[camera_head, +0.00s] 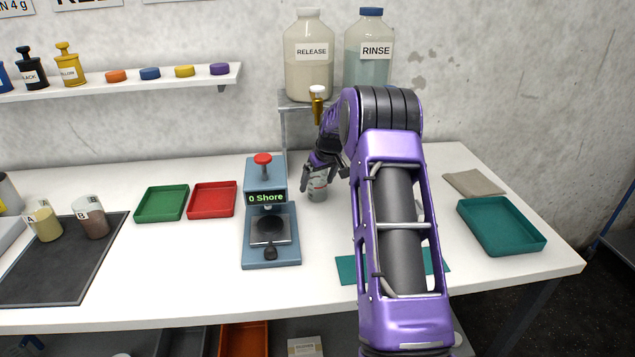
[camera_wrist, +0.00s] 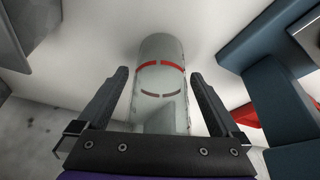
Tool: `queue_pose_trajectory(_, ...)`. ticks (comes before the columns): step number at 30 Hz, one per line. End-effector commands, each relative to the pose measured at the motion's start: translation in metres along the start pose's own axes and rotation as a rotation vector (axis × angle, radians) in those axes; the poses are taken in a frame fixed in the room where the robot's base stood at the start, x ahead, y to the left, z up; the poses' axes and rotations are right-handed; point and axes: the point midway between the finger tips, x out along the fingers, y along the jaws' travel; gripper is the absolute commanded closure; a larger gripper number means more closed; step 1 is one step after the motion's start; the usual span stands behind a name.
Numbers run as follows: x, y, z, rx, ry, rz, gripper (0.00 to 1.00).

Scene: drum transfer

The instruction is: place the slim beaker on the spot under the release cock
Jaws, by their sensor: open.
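The slim beaker (camera_head: 318,186) is a small clear cylinder with red marks. It stands upright on the white table, below the brass release cock (camera_head: 318,103) of the RELEASE drum (camera_head: 308,58). My gripper (camera_head: 325,176) is at the beaker. In the wrist view the beaker (camera_wrist: 160,85) lies between the two dark fingers of my gripper (camera_wrist: 160,92), which are open with a gap on each side. The spot under the cock is hidden or cannot be made out.
A blue hardness tester (camera_head: 270,225) stands left of the beaker. Green (camera_head: 162,203) and red (camera_head: 212,199) trays lie further left. The RINSE drum (camera_head: 368,50) stands beside the RELEASE drum on a raised stand. A teal tray (camera_head: 501,227) and a folded cloth (camera_head: 473,184) lie right.

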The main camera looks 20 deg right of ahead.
Motion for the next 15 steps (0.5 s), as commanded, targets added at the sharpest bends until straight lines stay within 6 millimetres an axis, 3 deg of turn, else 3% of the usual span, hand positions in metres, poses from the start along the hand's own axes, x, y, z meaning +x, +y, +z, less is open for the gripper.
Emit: queue_pose_trajectory(15, -0.102, 0.001, -0.001, 0.0, 0.003, 0.002, 0.0)
